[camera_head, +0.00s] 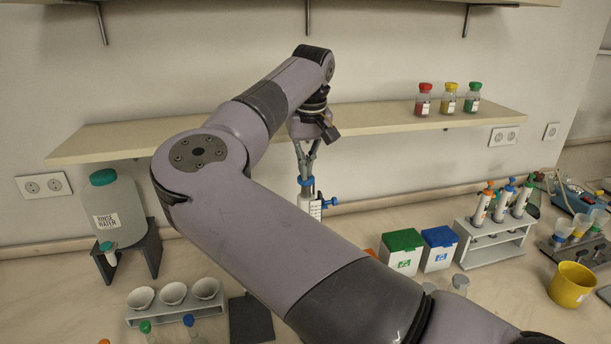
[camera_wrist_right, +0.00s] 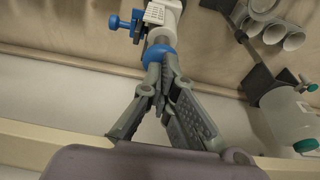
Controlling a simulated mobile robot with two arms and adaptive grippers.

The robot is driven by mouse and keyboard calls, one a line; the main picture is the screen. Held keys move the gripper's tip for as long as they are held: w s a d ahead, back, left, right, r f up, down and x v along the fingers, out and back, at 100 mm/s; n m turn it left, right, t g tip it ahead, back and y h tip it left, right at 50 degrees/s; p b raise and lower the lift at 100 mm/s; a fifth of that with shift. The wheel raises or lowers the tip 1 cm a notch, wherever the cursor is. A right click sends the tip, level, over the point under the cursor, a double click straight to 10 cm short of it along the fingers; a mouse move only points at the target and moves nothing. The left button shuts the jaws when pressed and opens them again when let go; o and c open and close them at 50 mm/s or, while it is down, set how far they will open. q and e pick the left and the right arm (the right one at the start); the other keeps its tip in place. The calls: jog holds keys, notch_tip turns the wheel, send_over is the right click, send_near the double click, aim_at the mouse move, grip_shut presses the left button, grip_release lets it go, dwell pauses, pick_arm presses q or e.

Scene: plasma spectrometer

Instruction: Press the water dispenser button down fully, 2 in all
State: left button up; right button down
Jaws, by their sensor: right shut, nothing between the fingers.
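The water dispenser (camera_head: 310,207) is a white, labelled upright body with a blue round top (camera_head: 306,182) and a blue side tap (camera_head: 330,202). It stands near the back wall, its lower part hidden behind my right arm. In the right wrist view its white body (camera_wrist_right: 163,14) and blue top (camera_wrist_right: 160,54) show at the upper middle. My right gripper (camera_head: 306,174) is shut and empty, pointing down with its fingertips (camera_wrist_right: 160,76) at the blue top. They look touching or very close; I cannot tell how far the top is pressed. My left gripper is out of view.
A wall shelf (camera_head: 385,117) is behind my right arm, with several small bottles at its right. A rinse water jug (camera_head: 117,216) stands left on a stand. Green (camera_head: 403,240) and blue (camera_head: 439,236) boxes and a pipette rack (camera_head: 492,243) stand right.

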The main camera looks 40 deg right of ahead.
jog(key=shift+b+x, duration=0.65)
jog(key=shift+x, duration=0.5)
jog(key=shift+s+a+f, duration=0.1)
jog(key=shift+s+f, duration=0.15)
jog(key=shift+f+b, duration=0.4)
jog(key=shift+b, duration=0.05)
jog(key=shift+r, duration=0.15)
jog(key=shift+w+d+p+v, duration=0.1)
jog(key=shift+w+p+v, duration=0.05)
jog(key=shift+p+v, duration=0.7)
jog(key=shift+w+d+p+v, duration=0.15)
jog(key=shift+p+v, duration=0.45)
jog(key=shift+v, duration=0.4)
jog(key=shift+w+d+p+v, duration=0.1)
jog(key=shift+w+p+v, duration=0.1)
jog(key=shift+p+v, duration=0.65)
jog(key=shift+r, duration=0.2)
jog(key=shift+f, duration=0.1)
dwell(0.7)
jog(key=shift+a+f+b, duration=0.1)
jog(key=shift+f+b, duration=0.65)
jog(key=shift+f, duration=0.05)
